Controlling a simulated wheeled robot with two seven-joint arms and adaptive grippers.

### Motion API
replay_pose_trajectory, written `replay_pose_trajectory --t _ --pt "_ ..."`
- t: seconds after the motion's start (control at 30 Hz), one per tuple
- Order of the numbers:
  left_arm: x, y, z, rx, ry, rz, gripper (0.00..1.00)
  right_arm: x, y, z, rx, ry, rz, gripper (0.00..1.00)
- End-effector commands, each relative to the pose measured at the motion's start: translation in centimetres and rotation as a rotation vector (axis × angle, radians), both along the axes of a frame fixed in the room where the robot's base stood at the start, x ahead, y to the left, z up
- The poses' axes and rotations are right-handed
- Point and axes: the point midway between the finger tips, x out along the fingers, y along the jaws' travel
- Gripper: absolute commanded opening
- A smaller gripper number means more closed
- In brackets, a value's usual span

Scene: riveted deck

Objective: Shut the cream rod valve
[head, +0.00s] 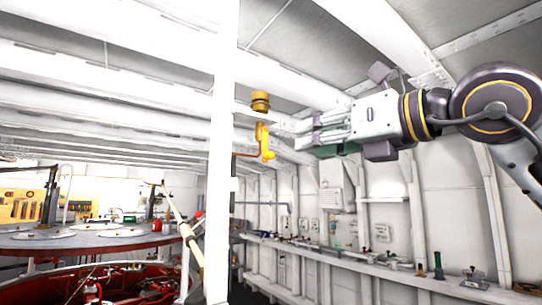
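A cream rod (187,238), probably the cream rod valve, slants down to the right in the left half of the head view. It passes close beside a white post, and its lower end is near the post's foot. Whether it is open or shut I cannot tell. My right gripper (301,134) is raised at upper right, its pale fingers pointing left. It is well above and to the right of the rod, apart from it, and nothing shows in it. Its finger gap is unclear. My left gripper is not in view.
The white post (222,160) stands between the rod and my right gripper. A yellow fitting (264,141) hangs left of that gripper. A round brown-rimmed platform (95,238) is at left, over red machinery. A long shelf (345,260) with small items runs along the right wall.

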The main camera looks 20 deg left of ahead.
Motion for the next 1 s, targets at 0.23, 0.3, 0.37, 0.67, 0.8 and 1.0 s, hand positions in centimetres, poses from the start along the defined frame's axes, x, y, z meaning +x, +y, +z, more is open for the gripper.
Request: replay_pose_trajectory --t 0.23,0.3,0.37,0.67,0.8,1.0 --pt "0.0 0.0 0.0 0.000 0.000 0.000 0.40 0.3 -0.2 -0.7 0.017 0.085 -0.015 0.39" --pt "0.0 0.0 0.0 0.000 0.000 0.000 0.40 0.3 -0.2 -0.7 0.019 0.087 -0.014 0.39" --pt "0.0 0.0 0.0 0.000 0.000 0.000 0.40 0.3 -0.2 -0.7 0.019 0.086 -0.014 0.39" --pt "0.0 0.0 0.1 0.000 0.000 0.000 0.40 0.4 0.0 -0.7 0.019 0.086 -0.012 0.39" --pt "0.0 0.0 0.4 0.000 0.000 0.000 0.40 0.8 0.7 -0.6 0.019 0.086 -0.012 0.39" --pt "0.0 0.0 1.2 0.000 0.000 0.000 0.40 1.9 2.3 -0.5 0.018 0.087 -0.012 0.39"
